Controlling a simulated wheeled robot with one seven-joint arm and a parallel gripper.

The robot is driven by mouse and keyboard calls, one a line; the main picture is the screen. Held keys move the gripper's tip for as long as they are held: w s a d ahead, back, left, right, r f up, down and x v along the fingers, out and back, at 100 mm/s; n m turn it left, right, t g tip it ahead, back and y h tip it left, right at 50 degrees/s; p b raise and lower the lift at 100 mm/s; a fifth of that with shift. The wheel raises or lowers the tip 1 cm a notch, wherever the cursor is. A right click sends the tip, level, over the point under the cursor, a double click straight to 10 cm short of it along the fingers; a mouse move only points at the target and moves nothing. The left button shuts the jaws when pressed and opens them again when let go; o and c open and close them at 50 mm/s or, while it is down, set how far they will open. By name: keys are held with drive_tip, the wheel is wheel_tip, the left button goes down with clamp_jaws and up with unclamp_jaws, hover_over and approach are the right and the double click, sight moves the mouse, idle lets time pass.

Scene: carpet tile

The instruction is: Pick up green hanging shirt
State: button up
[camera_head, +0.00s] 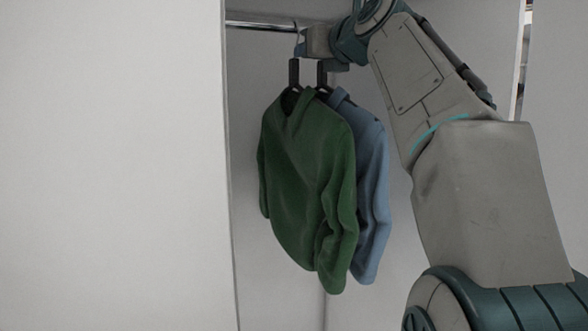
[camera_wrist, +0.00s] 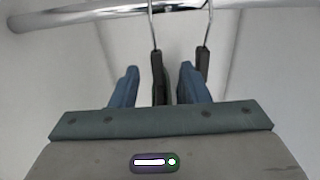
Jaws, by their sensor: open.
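The green shirt (camera_head: 305,165) hangs in the closet on a dark hanger (camera_head: 294,73), in front of and left of a blue shirt (camera_head: 373,190). My gripper (camera_head: 301,47) is at hanger-top height, just below the rail. In the wrist view its two blue fingers (camera_wrist: 159,80) are apart. One dark hanger (camera_wrist: 157,70) with a metal hook stands between them. A second hanger (camera_wrist: 203,65) is just outside the right finger. The hanger between the fingers appears to be the green shirt's. The shirts are hidden in the wrist view.
A metal rail (camera_head: 260,25) carries the hooks and also crosses the top of the wrist view (camera_wrist: 80,15). A white panel (camera_head: 110,165) fills the left side. The two hangers are close together. Free room lies left of the green shirt.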

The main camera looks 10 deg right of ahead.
drive_tip(key=w, duration=0.3)
drive_tip(key=shift+a+p, duration=0.25)
drive_tip(key=shift+p, duration=0.05)
drive_tip(key=w, duration=0.1)
drive_tip(key=w+a+p, duration=0.1)
drive_tip(key=w, duration=0.1)
drive_tip(key=w+a+p, duration=0.1)
drive_tip(key=w, duration=0.1)
drive_tip(key=shift+f, duration=0.15)
drive_tip(key=shift+s, duration=0.1)
clamp_jaws()
